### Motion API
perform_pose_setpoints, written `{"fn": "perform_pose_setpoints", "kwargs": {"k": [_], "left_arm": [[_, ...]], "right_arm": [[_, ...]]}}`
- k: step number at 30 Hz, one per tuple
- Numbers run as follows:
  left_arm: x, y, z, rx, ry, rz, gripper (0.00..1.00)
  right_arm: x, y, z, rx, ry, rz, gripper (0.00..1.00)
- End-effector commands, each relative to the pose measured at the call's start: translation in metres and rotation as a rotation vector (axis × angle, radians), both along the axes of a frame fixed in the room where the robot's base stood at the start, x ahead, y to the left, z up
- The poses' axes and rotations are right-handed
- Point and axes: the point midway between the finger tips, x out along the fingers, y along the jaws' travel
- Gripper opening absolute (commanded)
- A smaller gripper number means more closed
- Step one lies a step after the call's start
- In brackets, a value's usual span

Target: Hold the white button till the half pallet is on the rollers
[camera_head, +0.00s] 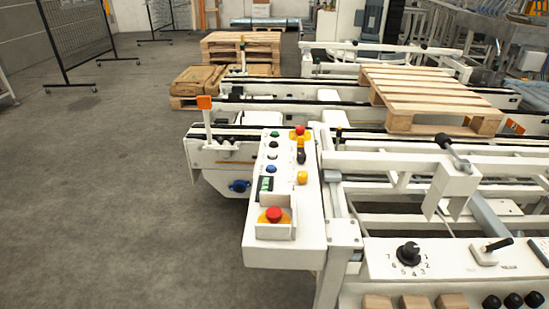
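The white button (272,156) appears as a small pale button on the sloped white control panel (318,205), between a black button (273,144) and a blue one (270,168). Nothing covers it. A light wooden pallet (425,92) lies flat on the conveyor at the right, behind the white machine frame. I take it to be the half pallet; its underside contact with the rollers cannot be made out. Neither of my grippers is in view.
A red stop button (273,215) sits at the panel's near end, another (300,131) at its far end. A lever (453,150) and a numbered dial (409,253) are to the right. Wooden pallets (241,46) stand behind. The grey floor (110,190) at left is clear.

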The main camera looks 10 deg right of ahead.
Motion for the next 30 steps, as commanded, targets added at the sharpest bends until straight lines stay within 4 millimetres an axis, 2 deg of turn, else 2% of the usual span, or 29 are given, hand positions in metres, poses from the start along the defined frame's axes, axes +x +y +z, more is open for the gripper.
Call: {"fn": "perform_pose_setpoints", "kwargs": {"k": [13,18,19,30], "left_arm": [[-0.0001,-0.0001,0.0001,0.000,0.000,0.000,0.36],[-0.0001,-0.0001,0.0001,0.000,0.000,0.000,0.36],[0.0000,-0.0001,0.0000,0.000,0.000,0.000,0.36],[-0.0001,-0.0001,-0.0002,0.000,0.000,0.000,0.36]], "right_arm": [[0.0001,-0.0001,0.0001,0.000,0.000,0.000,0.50],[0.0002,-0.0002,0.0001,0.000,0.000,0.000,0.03],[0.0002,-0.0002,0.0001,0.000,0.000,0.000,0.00],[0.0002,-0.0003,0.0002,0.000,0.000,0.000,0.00]]}}
